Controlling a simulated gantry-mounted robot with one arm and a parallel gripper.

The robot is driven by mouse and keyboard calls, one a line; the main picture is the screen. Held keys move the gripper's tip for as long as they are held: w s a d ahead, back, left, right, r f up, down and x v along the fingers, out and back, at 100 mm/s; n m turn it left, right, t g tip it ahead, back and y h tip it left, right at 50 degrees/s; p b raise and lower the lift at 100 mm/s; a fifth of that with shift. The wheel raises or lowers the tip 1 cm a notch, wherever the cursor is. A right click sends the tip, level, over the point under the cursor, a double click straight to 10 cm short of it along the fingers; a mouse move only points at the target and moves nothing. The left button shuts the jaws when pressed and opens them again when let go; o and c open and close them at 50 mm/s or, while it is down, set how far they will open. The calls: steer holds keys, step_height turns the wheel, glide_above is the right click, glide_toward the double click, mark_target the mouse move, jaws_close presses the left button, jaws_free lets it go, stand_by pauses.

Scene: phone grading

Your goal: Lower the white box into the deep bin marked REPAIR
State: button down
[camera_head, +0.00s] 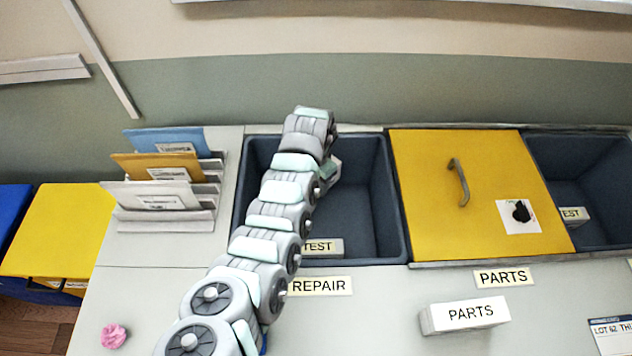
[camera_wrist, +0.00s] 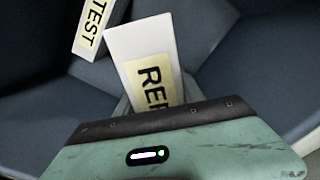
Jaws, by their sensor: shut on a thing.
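The white box (camera_wrist: 140,38) shows in the wrist view, with a pale yellow label whose visible letters begin "REP"; the rest is cut off by my gripper body. My gripper (camera_wrist: 128,103) is shut on its near end. The deep bin (camera_head: 388,225) is dark blue-grey, with the REPAIR label (camera_head: 320,286) on the counter before it. In the head view my arm reaches over this bin, and only a bit of my gripper (camera_head: 330,172) shows beside the arm, over the bin. The held box is hidden there. The box's height above the bin floor is unclear.
A white box marked TEST (camera_head: 325,247) lies in the same bin near its front wall. A yellow lid (camera_head: 430,205) covers the middle bin. Another open bin (camera_head: 590,160) is at right. A PARTS box (camera_head: 465,316) stands on the counter. Folders in a rack (camera_head: 165,225) stand left.

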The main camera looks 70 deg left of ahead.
steer(key=shift+f+b, duration=5.25)
steer(key=shift+f, duration=2.45)
steer(key=c, duration=0.6)
jaws_free()
steer(key=shift+c, duration=0.2)
step_height(320, 180, up, 11)
steer(key=p, duration=0.5)
